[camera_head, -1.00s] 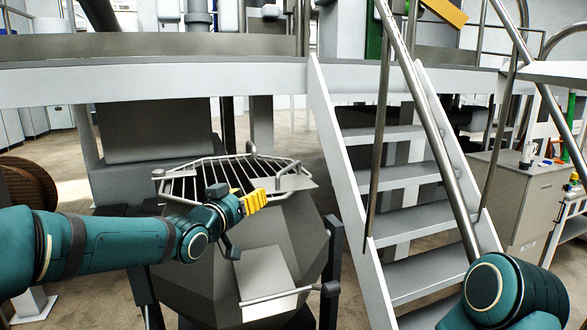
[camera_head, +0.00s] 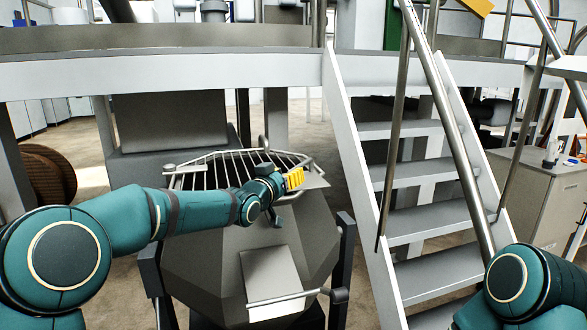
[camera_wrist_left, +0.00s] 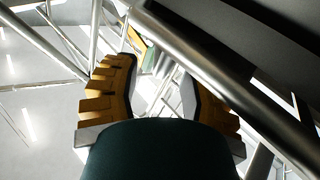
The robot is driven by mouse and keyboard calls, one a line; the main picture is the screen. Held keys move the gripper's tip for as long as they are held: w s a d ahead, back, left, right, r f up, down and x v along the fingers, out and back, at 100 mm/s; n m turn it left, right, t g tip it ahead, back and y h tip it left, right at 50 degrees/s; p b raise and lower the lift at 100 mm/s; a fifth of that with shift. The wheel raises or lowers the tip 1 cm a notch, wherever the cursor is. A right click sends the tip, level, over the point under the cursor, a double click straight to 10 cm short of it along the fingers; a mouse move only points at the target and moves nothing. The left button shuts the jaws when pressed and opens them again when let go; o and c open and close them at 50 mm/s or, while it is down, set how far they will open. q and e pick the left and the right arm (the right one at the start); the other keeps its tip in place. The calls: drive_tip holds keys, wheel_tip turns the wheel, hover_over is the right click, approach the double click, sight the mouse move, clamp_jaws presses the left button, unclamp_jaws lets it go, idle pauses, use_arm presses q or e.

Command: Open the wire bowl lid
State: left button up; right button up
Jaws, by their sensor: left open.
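The wire lid (camera_head: 215,171) is a metal grid of bars lying over the top of the large grey bowl (camera_head: 210,255), in the middle of the head view. A thin metal loop (camera_head: 263,145) rises at its far edge. My left gripper (camera_head: 294,179), with yellow fingers, is over the lid's right part near a flat plate. It hides some of the bars. In the left wrist view the fingers (camera_wrist_left: 160,85) are apart, with metal bars beyond and beside them and nothing clearly held between. My right arm shows only as a teal joint at the lower right; its gripper is out of view.
Metal stairs (camera_head: 405,215) with handrails stand just right of the bowl. A raised platform (camera_head: 180,75) crosses behind. A dark post (camera_head: 345,260) stands beside the bowl's right side. A cabinet (camera_head: 540,200) is farther right, and a brown reel (camera_head: 48,175) is at left.

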use_arm(q)
drive_tip(key=shift+p+x, duration=0.35)
drive_tip(key=shift+x, duration=1.5)
clamp_jaws()
